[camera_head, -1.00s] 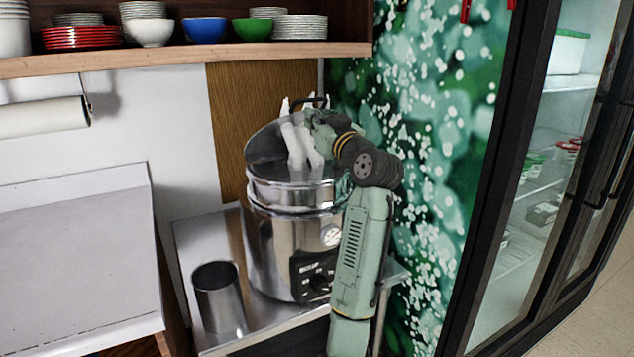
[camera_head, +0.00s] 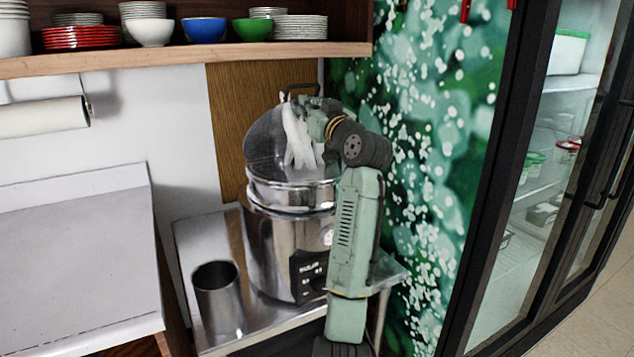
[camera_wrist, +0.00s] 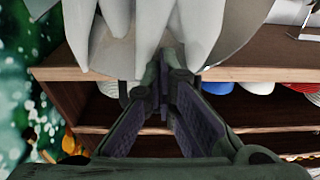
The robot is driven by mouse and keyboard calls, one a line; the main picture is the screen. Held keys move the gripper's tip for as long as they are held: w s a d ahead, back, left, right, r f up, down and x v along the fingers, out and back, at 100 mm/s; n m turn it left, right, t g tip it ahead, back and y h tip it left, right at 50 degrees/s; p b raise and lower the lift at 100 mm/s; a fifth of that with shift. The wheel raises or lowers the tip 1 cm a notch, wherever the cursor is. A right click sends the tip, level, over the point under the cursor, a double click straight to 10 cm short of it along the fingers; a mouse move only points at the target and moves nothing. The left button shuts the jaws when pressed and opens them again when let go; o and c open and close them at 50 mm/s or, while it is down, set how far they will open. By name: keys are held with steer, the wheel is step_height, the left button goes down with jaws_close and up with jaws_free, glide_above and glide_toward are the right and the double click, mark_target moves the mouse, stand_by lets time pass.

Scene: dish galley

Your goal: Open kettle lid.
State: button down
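The kettle (camera_head: 275,240) is a large shiny steel pot with a dark control panel, standing on a small metal table. Its steel lid (camera_head: 262,140) is raised and tilted steeply back, with a black handle (camera_head: 301,87) at the top. My gripper (camera_head: 313,108) is at the raised lid, close to the handle. In the wrist view its two dark fingers (camera_wrist: 163,95) run close together towards the tips, at the lid's edge. Whether they hold the handle is unclear. White steam-like shapes (camera_head: 297,140) rise from the pot and partly cover the lid.
A steel cup (camera_head: 218,298) stands on the metal table (camera_head: 200,240), left of the kettle. A shelf (camera_head: 180,60) with bowls and plates hangs above, near the lid. A white counter (camera_head: 75,265) is at left, a glass-door fridge (camera_head: 520,210) at right.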

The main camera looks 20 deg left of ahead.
steer(key=shift+w+a+r, duration=0.25)
steer(key=shift+a+r, duration=0.05)
steer(key=shift+a, duration=0.1)
steer(key=shift+w+a+r, duration=0.65)
steer(key=shift+w+a, duration=0.1)
steer(key=shift+a, duration=0.2)
steer(key=shift+w, duration=0.1)
steer(key=shift+r+x, duration=0.2)
steer(key=shift+x, duration=1.05)
